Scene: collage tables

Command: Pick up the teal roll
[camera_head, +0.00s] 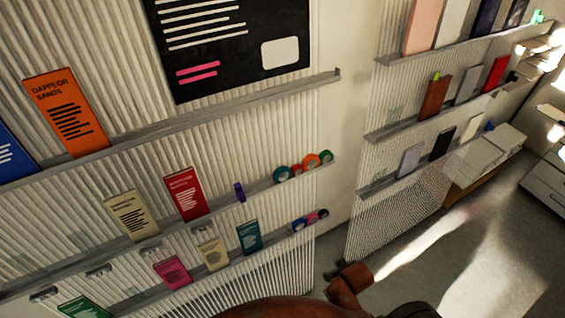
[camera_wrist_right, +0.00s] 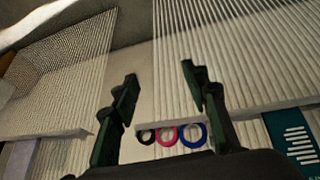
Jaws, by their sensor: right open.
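The teal roll (camera_head: 282,174) stands on the middle shelf of the near ribbed wall in the head view, at the left of a short row of rolls. A red roll (camera_head: 296,170), an orange roll (camera_head: 311,161) and a green roll (camera_head: 326,156) stand to its right. My right gripper (camera_wrist_right: 160,82) is open and empty in the wrist view. Beyond its fingers are a black roll (camera_wrist_right: 147,136), a pink roll (camera_wrist_right: 167,135) and a blue roll (camera_wrist_right: 193,134). The teal roll does not show there. My left gripper is not in view.
A purple roll (camera_head: 239,192) stands left of the teal roll. The lower shelf holds the blue, pink and dark rolls and a teal booklet (camera_head: 249,237). A red booklet (camera_head: 184,193) stands further left. A second ribbed wall (camera_head: 400,222) stands at right, with open floor (camera_head: 480,250) beside it.

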